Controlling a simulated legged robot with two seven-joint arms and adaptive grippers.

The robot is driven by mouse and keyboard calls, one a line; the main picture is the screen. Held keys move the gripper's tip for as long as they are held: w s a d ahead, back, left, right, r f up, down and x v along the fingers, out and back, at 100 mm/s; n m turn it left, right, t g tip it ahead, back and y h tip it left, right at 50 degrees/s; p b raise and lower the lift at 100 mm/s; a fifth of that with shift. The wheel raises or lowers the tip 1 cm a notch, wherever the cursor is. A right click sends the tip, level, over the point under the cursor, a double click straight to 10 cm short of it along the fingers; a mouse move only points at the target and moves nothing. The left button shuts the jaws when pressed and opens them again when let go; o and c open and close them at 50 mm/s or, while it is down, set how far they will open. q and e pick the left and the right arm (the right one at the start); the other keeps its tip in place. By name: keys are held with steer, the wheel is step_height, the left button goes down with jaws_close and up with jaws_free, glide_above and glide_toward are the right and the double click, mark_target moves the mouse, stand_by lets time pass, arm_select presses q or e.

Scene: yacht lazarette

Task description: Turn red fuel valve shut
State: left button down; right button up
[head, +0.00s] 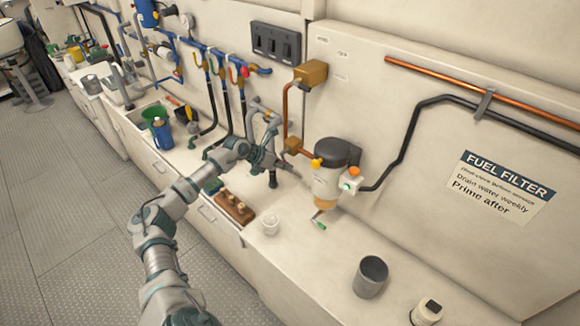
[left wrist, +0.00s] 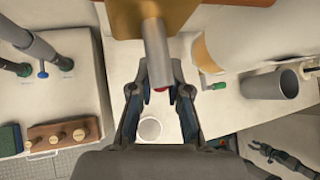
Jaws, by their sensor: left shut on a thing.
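My left gripper (head: 284,166) reaches in from the left to the wall, just below the brass fitting (head: 292,146) at the foot of a copper pipe and left of the fuel filter (head: 327,185). In the left wrist view, the gripper's fingers (left wrist: 162,94) are closed in on a small red part (left wrist: 161,89), likely the red valve's handle. Only a sliver of the red shows, below the end of a grey cylinder (left wrist: 157,50) that juts from a brass-coloured body (left wrist: 124,18). The handle's angle is hidden.
A wooden block with brass plugs (head: 232,208), a small white cup (head: 270,223) and a grey cup (head: 369,277) stand on the counter. A green-tipped drain lever (head: 320,223) sticks out under the filter. Black hoses (head: 226,110) hang left of my gripper.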

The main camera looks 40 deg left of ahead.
arm_select(q)
steer(key=shift+f, duration=0.25)
steer(key=shift+s+a+f+m+y, duration=0.1)
steer(key=shift+a+m+y, duration=0.35)
steer(key=shift+y, duration=0.25)
steer(key=shift+a+y+p, duration=0.1)
steer(key=shift+y+p, duration=0.2)
arm_select(e)
steer(key=shift+a+r, duration=0.35)
steer(key=shift+a, duration=0.4)
steer(key=shift+d, duration=0.1)
arm_select(q)
steer(key=c, duration=1.1)
jaws_free()
steer(key=shift+c, duration=0.2)
steer(key=shift+w+a, duration=0.15)
steer(key=shift+w, duration=0.05)
steer(key=v, duration=1.1)
steer(key=shift+s+a+r, duration=0.2)
steer(key=shift+r, duration=0.05)
arm_select(e)
steer(key=shift+a, duration=0.2)
